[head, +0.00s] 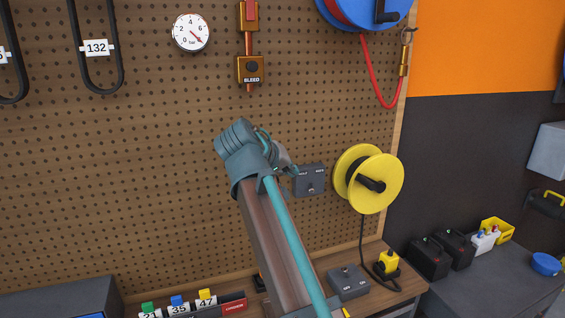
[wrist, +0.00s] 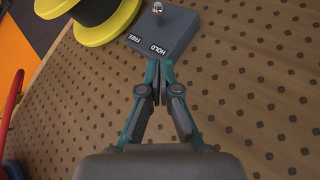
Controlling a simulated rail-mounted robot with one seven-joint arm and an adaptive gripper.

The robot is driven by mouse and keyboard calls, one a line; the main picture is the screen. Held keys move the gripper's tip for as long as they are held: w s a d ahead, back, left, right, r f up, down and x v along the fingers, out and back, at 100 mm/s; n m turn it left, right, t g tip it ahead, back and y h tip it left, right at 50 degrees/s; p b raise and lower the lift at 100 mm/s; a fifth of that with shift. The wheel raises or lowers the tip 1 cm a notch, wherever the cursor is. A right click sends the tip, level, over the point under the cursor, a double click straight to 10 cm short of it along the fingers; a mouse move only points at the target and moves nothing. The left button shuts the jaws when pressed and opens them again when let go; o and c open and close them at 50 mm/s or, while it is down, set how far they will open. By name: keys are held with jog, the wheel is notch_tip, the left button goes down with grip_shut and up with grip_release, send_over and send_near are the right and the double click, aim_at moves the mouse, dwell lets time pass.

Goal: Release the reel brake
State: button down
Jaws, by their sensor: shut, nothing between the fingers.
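The reel brake is a small dark grey box (head: 309,180) on the pegboard, just left of the yellow reel (head: 378,190). It also shows at the top of the wrist view (wrist: 172,38), with the labels HOLD and FREE and a small metal lever (wrist: 157,9). I cannot tell which label the lever points to. My gripper (wrist: 158,80) is shut and empty, its tips just short of the box's labelled edge in the picture. In the head view my gripper (head: 290,170) is beside the box's left edge, partly hidden by my wrist. Contact is not clear.
A black cable hangs from the yellow reel to a yellow plug (head: 389,262) on the bench. Another grey switch box (head: 348,281) sits there. A blue reel (head: 365,10) with a red hose (head: 372,75) is above right. A brass BLEED valve (head: 250,69) is above my arm.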

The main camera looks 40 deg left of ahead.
aim_at(310, 186)
jog(key=w+f, duration=0.1)
jog(key=f, duration=0.1)
jog(key=w+d+f+p, duration=0.1)
jog(key=w, duration=0.1)
jog(key=shift+w+f, duration=0.15)
jog(key=shift+f, duration=0.25)
jog(key=shift+w+d+f+p, duration=0.25)
jog(key=shift+d+f+p, duration=0.05)
jog(key=shift+f, duration=0.25)
